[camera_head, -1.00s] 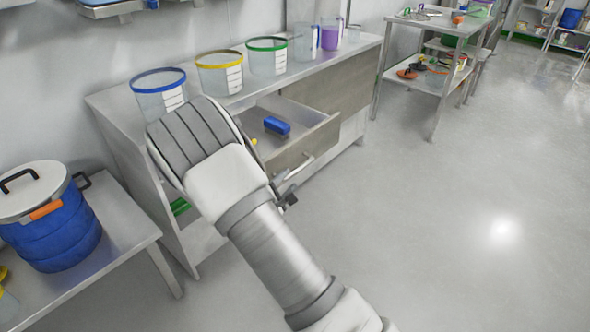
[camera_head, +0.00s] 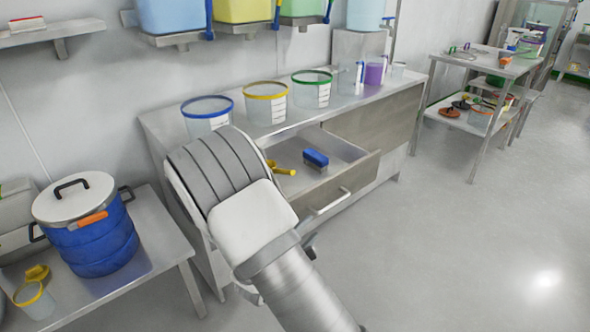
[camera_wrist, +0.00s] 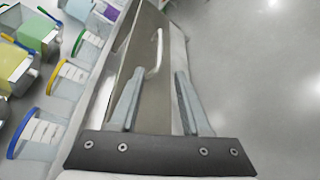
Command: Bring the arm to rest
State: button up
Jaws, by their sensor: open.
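My gripper (camera_wrist: 158,100) shows in the wrist view with its two fingers apart and nothing between them. Beyond the fingers is the front of a drawer (camera_wrist: 140,85) with a pale bar handle (camera_wrist: 155,52). I cannot tell whether the fingers touch the drawer. The same drawer (camera_head: 345,184) stands open there, with a blue brush (camera_head: 315,158) and a yellow scoop (camera_head: 280,169) inside.
Clear tubs with blue (camera_head: 207,115), yellow (camera_head: 266,103) and green (camera_head: 312,90) rims stand on the counter. A blue lidded drum (camera_head: 90,235) stands on a low table at left. A shelved table (camera_head: 485,70) is at the back right. The floor (camera_head: 450,240) at right is clear.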

jog(key=s+d+r+m+g+h, duration=0.3)
jog(key=s+d+r+m+g, duration=0.5)
jog(key=d+r, duration=0.3)
jog(key=s+d+r+m+g+y, duration=0.1)
jog(key=s+r+m+g+y, duration=0.2)
jog(key=s, duration=0.4)
jog(key=s+d+r+m+y, duration=0.1)
jog(key=s+r+m+y, duration=0.25)
jog(key=s, duration=0.25)
jog(key=s+a+r+m+t+y, duration=0.3)
jog(key=s+a+r+t+y, duration=0.1)
jog(key=s+a+r+y, duration=0.25)
notch_tip(320, 180, up, 19)
jog(key=h+p, duration=0.1)
jog(key=p, duration=1.8)
jog(key=shift+a+f, duration=0.2)
jog(key=shift+a, duration=0.15)
